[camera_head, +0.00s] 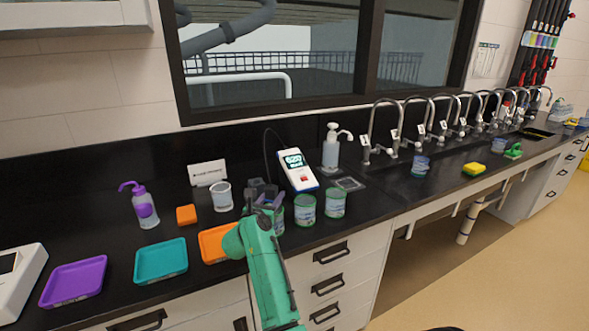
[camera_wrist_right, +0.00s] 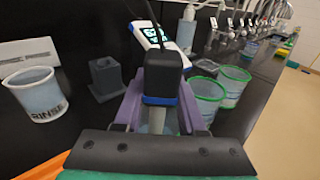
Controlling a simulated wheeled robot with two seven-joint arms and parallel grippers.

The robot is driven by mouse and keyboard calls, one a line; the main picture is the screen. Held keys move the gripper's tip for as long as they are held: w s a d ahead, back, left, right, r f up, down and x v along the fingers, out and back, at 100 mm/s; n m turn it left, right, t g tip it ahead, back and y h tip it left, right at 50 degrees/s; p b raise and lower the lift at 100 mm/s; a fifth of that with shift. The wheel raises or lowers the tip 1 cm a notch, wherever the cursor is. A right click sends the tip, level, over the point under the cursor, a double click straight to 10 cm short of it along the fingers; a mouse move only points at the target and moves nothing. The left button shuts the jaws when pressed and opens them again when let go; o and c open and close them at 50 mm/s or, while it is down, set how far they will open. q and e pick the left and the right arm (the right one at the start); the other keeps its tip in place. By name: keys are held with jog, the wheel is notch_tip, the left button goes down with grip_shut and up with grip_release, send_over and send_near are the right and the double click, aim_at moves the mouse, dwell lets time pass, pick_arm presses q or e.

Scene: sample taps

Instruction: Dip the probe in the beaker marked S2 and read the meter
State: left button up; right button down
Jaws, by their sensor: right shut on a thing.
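My right gripper (camera_head: 264,200) is shut on the probe (camera_wrist_right: 163,78), which has a black top, a blue ring and a pale shaft. Its purple fingers (camera_wrist_right: 160,115) flank the probe in the wrist view. Green-rimmed beakers (camera_head: 305,210) (camera_head: 335,203) stand just right of the gripper. A third (camera_head: 280,222) is mostly hidden behind it, around or behind the probe's lower end; I cannot tell whether the tip is inside. Their markings are not legible. The meter (camera_head: 297,169) stands behind with a lit display, digits too small to be sure of. My left gripper is not in view.
A beaker marked RINSE (camera_wrist_right: 36,93) and a grey holder block (camera_wrist_right: 106,77) stand left of the probe. Purple (camera_head: 74,281), teal (camera_head: 160,260) and orange (camera_head: 215,243) trays lie along the front edge. A pump bottle (camera_head: 331,150) and taps (camera_head: 380,130) stand behind and right.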

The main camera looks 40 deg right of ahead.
jog(key=shift+r, duration=0.1)
dwell(0.4)
notch_tip(320, 180, up, 9)
jog(key=p, duration=0.8)
jog(key=shift+r, duration=0.15)
notch_tip(320, 180, up, 3)
jog(key=p, duration=0.3)
dwell(0.4)
dwell(0.4)
